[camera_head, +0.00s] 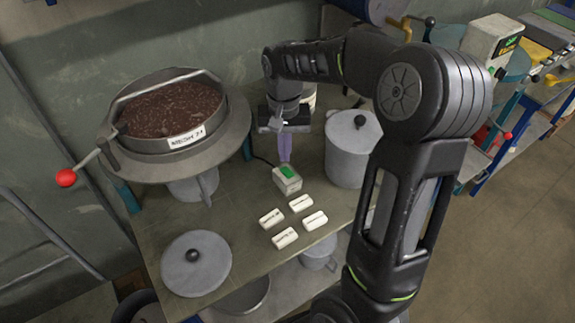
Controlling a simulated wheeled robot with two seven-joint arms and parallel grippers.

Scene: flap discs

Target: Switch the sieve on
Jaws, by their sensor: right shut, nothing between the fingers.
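The sieve (171,146) is a round grey metal pan on a wider ring, filled with brown granular material and bearing a white label on its front. A small pale switch box (289,186) with a green button (288,172) on top sits on the table to the right of the sieve. My right gripper (285,159) points down with its purple fingers shut and empty, right over the switch box. The fingertips are at or just above the button; I cannot tell whether they touch it. My left gripper is not in view.
Several small white labelled blocks (271,218) lie in front of the switch box. A lidded grey pot (346,160) stands to its right. A round grey lid (210,256) lies at the table's front left. A lever with a red ball (66,178) sticks out left of the sieve.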

